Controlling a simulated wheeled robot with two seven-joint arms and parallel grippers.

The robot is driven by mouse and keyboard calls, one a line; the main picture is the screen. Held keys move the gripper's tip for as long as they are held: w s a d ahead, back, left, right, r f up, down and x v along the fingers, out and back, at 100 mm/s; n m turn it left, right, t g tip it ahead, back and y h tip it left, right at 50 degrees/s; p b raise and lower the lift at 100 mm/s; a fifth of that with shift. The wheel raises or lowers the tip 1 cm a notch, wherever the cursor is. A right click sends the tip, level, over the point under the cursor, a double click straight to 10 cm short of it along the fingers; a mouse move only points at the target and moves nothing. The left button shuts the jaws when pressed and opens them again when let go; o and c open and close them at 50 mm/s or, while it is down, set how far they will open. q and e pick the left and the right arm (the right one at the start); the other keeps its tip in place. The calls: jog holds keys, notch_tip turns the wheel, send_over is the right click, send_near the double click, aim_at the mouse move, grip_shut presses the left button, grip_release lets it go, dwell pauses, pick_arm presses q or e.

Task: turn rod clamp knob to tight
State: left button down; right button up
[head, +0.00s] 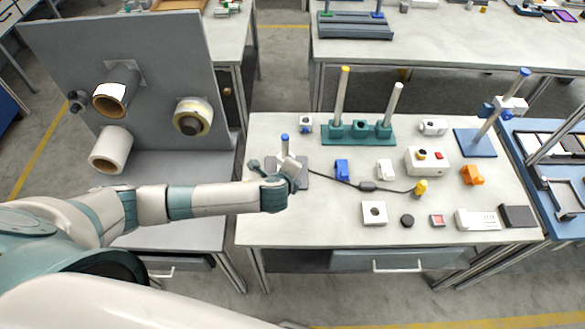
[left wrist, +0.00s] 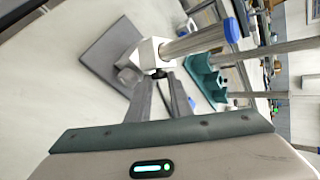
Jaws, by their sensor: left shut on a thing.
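A metal rod (head: 285,148) with a blue cap stands on a grey base plate (head: 313,184) at the left of the table. In the left wrist view the rod (left wrist: 192,43) passes through a white clamp block (left wrist: 150,53). A dark knob (left wrist: 129,75) sits on the side of the block facing me. My left gripper (head: 288,168) is at the clamp, its fingers shut on the knob; in the left wrist view the fingertips (left wrist: 150,82) partly hide it. The knob's turn angle cannot be read. My right gripper is out of view.
A teal stand (head: 359,133) with two rods is behind to the right. A blue block (head: 342,169), a black cable (head: 345,184) and a control box (head: 426,160) lie right of the clamp. A grey panel with rolls (head: 150,50) stands left.

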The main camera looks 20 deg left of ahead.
pick_arm(q)
jog(key=shift+w+r, duration=0.1)
jog(key=m+g+y, duration=0.1)
jog(key=g, duration=0.2)
jog(key=w+d+g+y+b, duration=0.1)
jog(key=g+y, duration=0.1)
jog(key=g, duration=0.2)
jog(key=w+m+g+y, duration=0.1)
jog(key=g, duration=0.3)
jog(key=shift+w+d+r+m+y+b, duration=0.1)
jog(key=shift+w+d+m+y+b, duration=0.1)
jog(key=shift+m+y+b, duration=0.15)
jog(key=shift+w+m+g+y+b, duration=0.25)
jog(key=shift+g+y+b, duration=0.4)
jog(key=shift+g+b, duration=0.95)
jog(key=shift+t, duration=0.3)
jog(key=c, duration=1.8)
grip_release()
jog(key=shift+c, duration=0.2)
